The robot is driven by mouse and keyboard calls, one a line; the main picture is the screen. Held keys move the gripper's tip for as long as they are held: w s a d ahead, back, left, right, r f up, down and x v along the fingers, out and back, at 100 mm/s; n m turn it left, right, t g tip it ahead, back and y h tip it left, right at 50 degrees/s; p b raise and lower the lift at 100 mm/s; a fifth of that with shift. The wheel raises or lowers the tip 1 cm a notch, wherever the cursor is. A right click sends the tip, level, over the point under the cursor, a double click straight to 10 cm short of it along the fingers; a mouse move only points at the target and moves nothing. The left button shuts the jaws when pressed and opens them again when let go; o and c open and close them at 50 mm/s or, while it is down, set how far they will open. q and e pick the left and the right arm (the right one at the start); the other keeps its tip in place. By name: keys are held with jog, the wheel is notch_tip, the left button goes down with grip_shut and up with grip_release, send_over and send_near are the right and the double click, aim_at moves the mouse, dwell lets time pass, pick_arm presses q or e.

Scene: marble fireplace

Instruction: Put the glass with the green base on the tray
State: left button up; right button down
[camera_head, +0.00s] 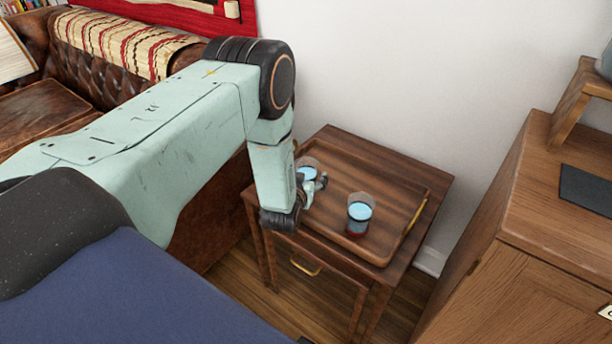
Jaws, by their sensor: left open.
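The wooden tray (382,178) lies on a small dark wooden side table (437,180). A clear glass with light blue liquid (308,165) is at the tray's left part, right behind my left gripper (319,187). Its base is hidden, so I cannot see its colour. A second clear glass with blue liquid and a red base (360,213) stands upright on the tray's front part. My left gripper is open, low over the tray's left side and close to the first glass. I cannot tell if they touch. My right gripper is not in view.
A brown leather sofa (38,108) with a striped blanket stands at the left. A wooden cabinet (540,215) stands at the right. A white wall (420,75) is behind the table. The tray's back and right parts are clear.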

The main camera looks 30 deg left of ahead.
pick_arm(q)
jog(key=shift+r, duration=0.1)
jog(key=shift+s+r, duration=0.15)
jog(key=p+v, duration=0.3)
jog(key=v, duration=0.8)
jog(key=shift+s+r+p, duration=0.15)
jog(key=shift+s+p, duration=0.1)
jog(key=shift+p, duration=0.15)
jog(key=shift+w+d, duration=0.1)
jog(key=b+x, duration=0.3)
jog(key=x, duration=0.9)
jog(key=shift+b, duration=0.35)
jog(key=shift+r+p, duration=0.45)
jog(key=shift+r, duration=0.55)
